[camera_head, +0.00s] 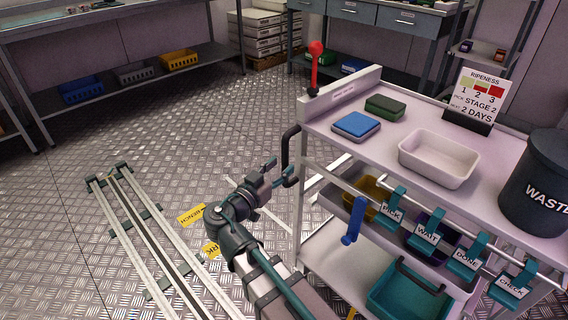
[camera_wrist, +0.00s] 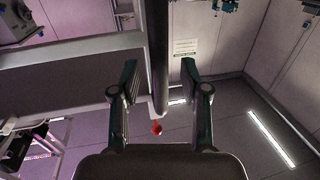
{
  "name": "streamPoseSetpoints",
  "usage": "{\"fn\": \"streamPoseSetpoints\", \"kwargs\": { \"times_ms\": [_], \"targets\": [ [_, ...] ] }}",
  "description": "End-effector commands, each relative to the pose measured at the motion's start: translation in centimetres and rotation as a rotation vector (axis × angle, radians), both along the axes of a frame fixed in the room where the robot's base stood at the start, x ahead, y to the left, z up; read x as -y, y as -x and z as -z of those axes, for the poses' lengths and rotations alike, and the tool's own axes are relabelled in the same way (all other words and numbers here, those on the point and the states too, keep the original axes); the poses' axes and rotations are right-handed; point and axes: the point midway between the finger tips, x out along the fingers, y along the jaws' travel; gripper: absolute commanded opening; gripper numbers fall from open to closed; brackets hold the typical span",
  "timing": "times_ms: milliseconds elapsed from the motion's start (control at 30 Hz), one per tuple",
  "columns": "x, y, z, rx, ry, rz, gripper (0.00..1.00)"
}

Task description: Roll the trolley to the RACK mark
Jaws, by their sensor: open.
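The trolley (camera_head: 340,85) is a pale multi-shelf cart at the right, with a black upright handle (camera_head: 286,152) on its left end. My gripper (camera_head: 281,173) is open beside the handle's lower part. In the wrist view, the dark handle bar (camera_wrist: 158,45) runs between the two spread fingers of my gripper (camera_wrist: 158,70); I cannot tell whether either finger touches it. A yellow floor label reading BENCH (camera_head: 191,214) lies left of my arm. A second yellow label (camera_head: 211,250) is partly hidden by my arm, with only "RK" readable. I see no RACK label.
A floor rail track (camera_head: 150,235) runs at the left. Open patterned floor lies left of the trolley.

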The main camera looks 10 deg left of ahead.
Motion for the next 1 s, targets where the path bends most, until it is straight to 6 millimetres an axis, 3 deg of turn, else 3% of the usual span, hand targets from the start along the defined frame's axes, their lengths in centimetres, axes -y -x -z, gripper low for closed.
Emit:
{"fn": "streamPoseSetpoints", "kwargs": {
  "times_ms": [200,433,633,1000],
  "targets": [
    [-1.7,4.0,0.0,0.000,0.000,-0.004,0.45],
    [-3.0,7.1,0.0,0.000,0.000,-0.002,0.45],
    [-3.5,8.2,0.0,0.000,0.000,0.000,0.45],
    [-3.5,8.3,0.0,0.000,0.000,0.000,0.45]
  ]
}}
